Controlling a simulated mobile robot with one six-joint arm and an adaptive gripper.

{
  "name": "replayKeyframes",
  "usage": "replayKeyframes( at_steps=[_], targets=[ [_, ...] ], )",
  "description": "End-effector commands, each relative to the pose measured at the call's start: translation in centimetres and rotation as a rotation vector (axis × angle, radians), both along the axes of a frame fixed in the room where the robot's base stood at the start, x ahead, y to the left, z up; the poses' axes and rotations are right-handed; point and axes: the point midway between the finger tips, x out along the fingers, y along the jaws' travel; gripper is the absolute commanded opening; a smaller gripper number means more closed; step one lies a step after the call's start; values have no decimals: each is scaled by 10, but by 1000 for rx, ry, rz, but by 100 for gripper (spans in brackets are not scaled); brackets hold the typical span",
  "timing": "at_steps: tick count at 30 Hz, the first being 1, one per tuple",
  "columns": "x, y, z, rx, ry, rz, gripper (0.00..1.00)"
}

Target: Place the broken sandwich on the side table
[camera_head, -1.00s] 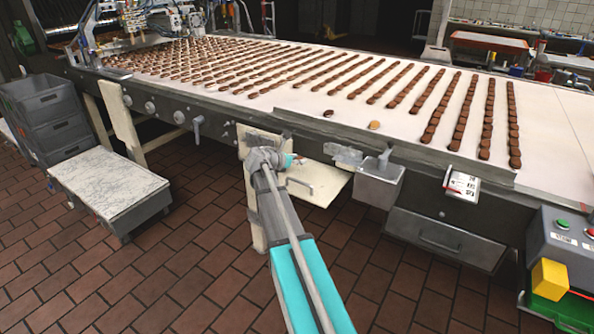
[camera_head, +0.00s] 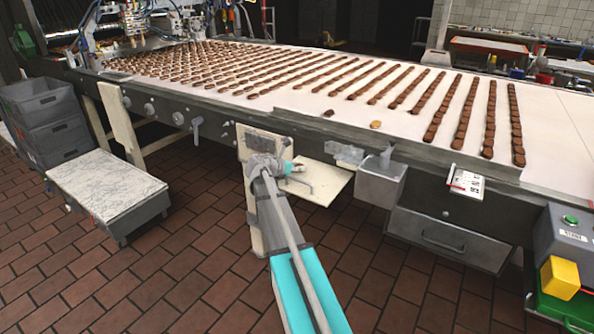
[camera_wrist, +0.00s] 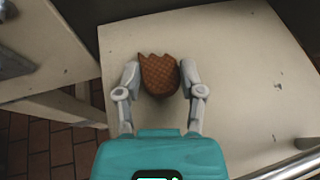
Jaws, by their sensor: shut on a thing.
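The broken sandwich (camera_wrist: 158,78) is a brown waffle-patterned biscuit with a jagged far edge. In the wrist view it sits between the two grey fingers of my gripper (camera_wrist: 159,70), which is shut on it. The side table (camera_wrist: 236,60) is a pale, slightly worn board and fills most of the view below the sandwich. I cannot tell whether the sandwich touches it or is just above it. In the head view my gripper (camera_head: 296,168) is small and partly hidden by my arm, over the left part of the side table (camera_head: 325,184).
The conveyor (camera_head: 540,130) with rows of brown sandwiches runs behind the side table. A metal box (camera_head: 380,186) hangs to its right. A marble-topped stand (camera_head: 105,185) and grey crates (camera_head: 45,110) are at the left. The board's right part is clear.

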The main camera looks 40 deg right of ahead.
Motion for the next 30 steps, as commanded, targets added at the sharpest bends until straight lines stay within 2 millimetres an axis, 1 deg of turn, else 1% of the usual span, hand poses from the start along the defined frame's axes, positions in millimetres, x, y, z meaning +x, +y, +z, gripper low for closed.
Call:
replayKeyframes(
  at_steps=[8,13,14,18,19,30],
  targets=[
    [0,0,0,0,0,0,33],
    [0,0,-4,0,0,0,33],
    [0,0,-3,0,0,0,56],
    [0,0,-3,0,0,0,82],
    [0,0,-3,0,0,0,86],
    [0,0,-2,0,0,0,86]
  ],
)
